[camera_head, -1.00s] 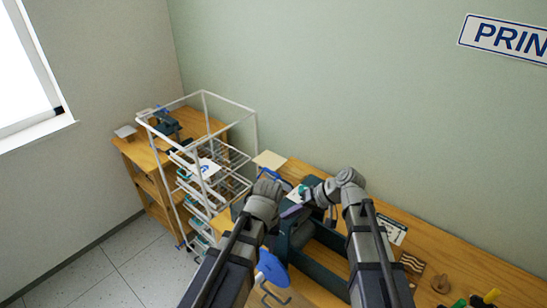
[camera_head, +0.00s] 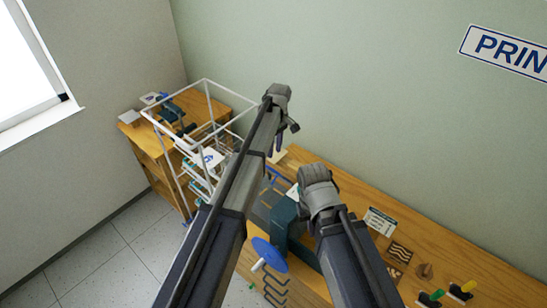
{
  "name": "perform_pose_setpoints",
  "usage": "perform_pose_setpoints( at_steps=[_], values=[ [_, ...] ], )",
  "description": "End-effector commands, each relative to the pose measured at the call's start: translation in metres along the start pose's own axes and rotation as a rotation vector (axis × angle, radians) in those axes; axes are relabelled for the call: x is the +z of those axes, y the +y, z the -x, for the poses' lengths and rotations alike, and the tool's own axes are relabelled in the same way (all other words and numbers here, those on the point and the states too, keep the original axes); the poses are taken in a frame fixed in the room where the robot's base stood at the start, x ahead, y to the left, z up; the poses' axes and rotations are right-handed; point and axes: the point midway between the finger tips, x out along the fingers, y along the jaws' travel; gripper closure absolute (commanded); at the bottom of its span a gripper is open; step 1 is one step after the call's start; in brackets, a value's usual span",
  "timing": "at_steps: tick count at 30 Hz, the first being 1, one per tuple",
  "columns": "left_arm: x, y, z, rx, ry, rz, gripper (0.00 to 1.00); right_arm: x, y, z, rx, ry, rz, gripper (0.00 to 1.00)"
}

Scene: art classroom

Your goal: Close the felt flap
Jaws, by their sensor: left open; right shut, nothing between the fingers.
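A dark green press (camera_head: 283,222) with a blue handwheel (camera_head: 268,254) stands on the wooden bench. I cannot make out the felt flap; my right arm covers much of the press. My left gripper (camera_head: 292,126) is open and empty, raised above the bench behind the press, in front of the green wall. My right gripper (camera_head: 318,182) is shut on nothing and sits over the press; its fingertips are mostly hidden behind its own wrist.
A white wire rack (camera_head: 206,82) stands left of the bench, close to my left arm. A second wooden bench (camera_head: 152,145) is behind it. A small sign (camera_head: 380,221), wavy block (camera_head: 400,253) and colored-handled tools (camera_head: 463,290) lie to the right.

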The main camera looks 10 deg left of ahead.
Motion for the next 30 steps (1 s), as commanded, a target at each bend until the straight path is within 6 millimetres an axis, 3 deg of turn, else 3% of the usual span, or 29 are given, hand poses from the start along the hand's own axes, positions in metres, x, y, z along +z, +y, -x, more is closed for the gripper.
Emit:
perform_pose_setpoints(
  at_steps=[8, 24, 30],
  values=[
    [0.001, -0.001, -0.009, 0.000, 0.000, -0.001, 0.58, -0.001, -0.001, -0.009, -0.001, 0.001, 0.003, 1.00],
    [0.001, -0.001, -0.071, 0.000, 0.001, -0.003, 0.58, -0.005, -0.006, -0.071, 0.001, 0.003, 0.034, 1.00],
    [0.001, -0.001, -0.080, 0.000, 0.001, -0.003, 0.58, -0.006, -0.007, -0.079, 0.001, 0.004, 0.035, 1.00]
  ],
)
